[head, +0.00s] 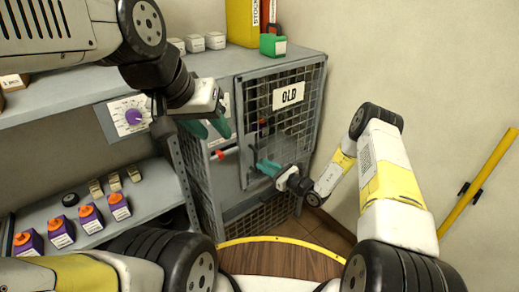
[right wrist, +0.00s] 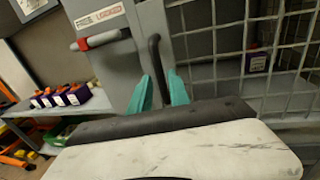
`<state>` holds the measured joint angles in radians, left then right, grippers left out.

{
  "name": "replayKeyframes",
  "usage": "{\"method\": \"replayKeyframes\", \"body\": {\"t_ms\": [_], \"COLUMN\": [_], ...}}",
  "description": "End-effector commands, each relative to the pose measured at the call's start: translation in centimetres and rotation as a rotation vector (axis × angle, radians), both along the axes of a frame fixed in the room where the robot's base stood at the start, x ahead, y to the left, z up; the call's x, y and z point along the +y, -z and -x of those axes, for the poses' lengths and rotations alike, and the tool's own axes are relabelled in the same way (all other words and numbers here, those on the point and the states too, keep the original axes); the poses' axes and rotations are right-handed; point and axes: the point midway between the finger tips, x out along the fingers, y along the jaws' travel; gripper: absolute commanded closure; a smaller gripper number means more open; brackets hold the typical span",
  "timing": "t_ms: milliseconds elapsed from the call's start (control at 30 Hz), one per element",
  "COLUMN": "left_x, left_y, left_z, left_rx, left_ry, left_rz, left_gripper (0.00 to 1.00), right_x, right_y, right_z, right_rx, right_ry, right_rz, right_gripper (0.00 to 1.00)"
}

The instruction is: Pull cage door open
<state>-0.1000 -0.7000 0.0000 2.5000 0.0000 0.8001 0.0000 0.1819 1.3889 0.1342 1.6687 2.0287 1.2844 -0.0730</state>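The cage door (head: 296,122) is a grey framed mesh panel with an "OLD" sign (head: 288,95); it looks closed in its frame. Its dark vertical handle (right wrist: 154,55) is at the door's left side and also shows in the head view (head: 252,160). My right gripper (right wrist: 160,85) is at the handle, one teal finger on each side of its lower part. The fingers stand apart, and I see no clear contact. My left gripper (head: 212,124) is open and empty, left of the cage, in front of the shelf.
A red-tipped latch (head: 222,153) sits left of the handle. A shelf unit (head: 150,195) with purple-and-orange items (head: 90,216) stands to the left. A green container (head: 272,42) is on top of the cage. A wall with a yellow rail (head: 478,182) is at right.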

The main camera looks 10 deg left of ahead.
Motion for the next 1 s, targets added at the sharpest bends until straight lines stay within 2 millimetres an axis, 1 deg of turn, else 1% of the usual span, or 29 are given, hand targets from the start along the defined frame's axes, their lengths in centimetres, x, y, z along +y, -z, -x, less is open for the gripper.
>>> {"method": "replayKeyframes", "body": {"t_ms": [33, 100, 300, 433, 667, 700, 767, 800, 1000], "left_x": [0.0, 0.0, 0.0, 0.0, 0.0, 0.0, 0.0, 0.0, 0.0], "left_y": [0.0, 0.0, 0.0, 0.0, 0.0, 0.0, 0.0, 0.0, 0.0], "left_z": [0.0, 0.0, 0.0, 0.0, 0.0, 0.0, 0.0, 0.0, 0.0], "left_rx": [0.0, 0.0, 0.0, 0.0, 0.0, 0.0, 0.0, 0.0, 0.0], "left_ry": [0.0, 0.0, 0.0, 0.0, 0.0, 0.0, 0.0, 0.0, 0.0], "left_rz": [0.0, 0.0, 0.0, 0.0, 0.0, 0.0, 0.0, 0.0, 0.0], "left_gripper": [0.64, 0.64, 0.64, 0.64, 0.64, 0.64, 0.64, 0.64, 0.64], "right_x": [0.9, 1.9, 3.9, 4.5, 4.6, 4.6, 4.6, 4.6, 4.6], "right_y": [0.0, -0.1, 0.0, -0.1, -0.1, -0.1, -0.1, -0.1, -0.1], "right_z": [-0.4, -1.1, -2.7, -3.1, -3.2, -3.2, -3.2, -3.1, -3.1], "right_rx": [-0.002, -0.003, -0.001, -0.001, 0.0, 0.0, 0.0, 0.0, 0.0], "right_ry": [-0.005, -0.004, -0.003, -0.003, -0.003, -0.003, -0.003, -0.003, -0.003], "right_rz": [0.0, 0.0, 0.001, 0.0, 0.0, 0.0, 0.0, 0.0, 0.0], "right_gripper": [0.77, 0.77, 0.77, 0.77, 0.77, 0.79, 0.91, 0.99, 1.0]}}
